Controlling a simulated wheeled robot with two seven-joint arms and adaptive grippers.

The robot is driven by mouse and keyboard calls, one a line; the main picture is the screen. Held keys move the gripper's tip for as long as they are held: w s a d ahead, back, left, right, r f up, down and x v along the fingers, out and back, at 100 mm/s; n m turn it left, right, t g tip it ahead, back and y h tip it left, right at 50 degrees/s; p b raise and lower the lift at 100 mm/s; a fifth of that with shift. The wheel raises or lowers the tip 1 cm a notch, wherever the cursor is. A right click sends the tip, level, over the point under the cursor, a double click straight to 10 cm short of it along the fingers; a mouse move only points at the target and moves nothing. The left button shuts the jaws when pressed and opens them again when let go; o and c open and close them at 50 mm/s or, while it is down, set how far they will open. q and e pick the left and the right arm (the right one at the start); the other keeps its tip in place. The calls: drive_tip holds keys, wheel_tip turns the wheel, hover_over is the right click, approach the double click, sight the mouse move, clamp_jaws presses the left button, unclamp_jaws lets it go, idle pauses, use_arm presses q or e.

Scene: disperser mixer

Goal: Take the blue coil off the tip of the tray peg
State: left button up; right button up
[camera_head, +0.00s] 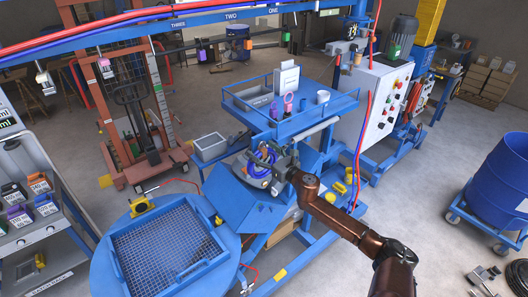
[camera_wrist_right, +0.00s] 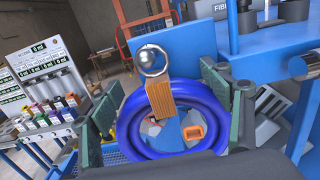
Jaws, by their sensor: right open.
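The blue coil (camera_wrist_right: 186,140) is a thick glossy ring that fills the lower middle of the right wrist view. In the head view the coil (camera_head: 259,171) shows at the front of the mixer, below the blue tray (camera_head: 321,113). My right gripper (camera_wrist_right: 163,100) is open, with one finger on each side of the coil. I cannot tell whether the fingers touch it. In the head view my right gripper (camera_head: 263,166) partly hides the coil. My left gripper is out of view.
The blue tray holds a grey box, a pink and a purple item and a white cup (camera_head: 323,97). A round blue table with a mesh basket (camera_head: 165,250) stands front left. A blue drum (camera_head: 500,180) stands at right.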

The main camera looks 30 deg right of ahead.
drive_tip(key=shift+s+f, duration=0.1)
drive_tip(key=c, duration=1.8)
drive_tip(key=shift+r, duration=0.3)
drive_tip(key=shift+c, duration=0.8)
drive_tip(key=shift+s+r, duration=0.1)
drive_tip(key=shift+s, duration=0.05)
clamp_jaws()
drive_tip(key=shift+r+p, duration=0.3)
drive_tip(key=shift+p, duration=0.2)
drive_tip(key=shift+r, duration=0.35)
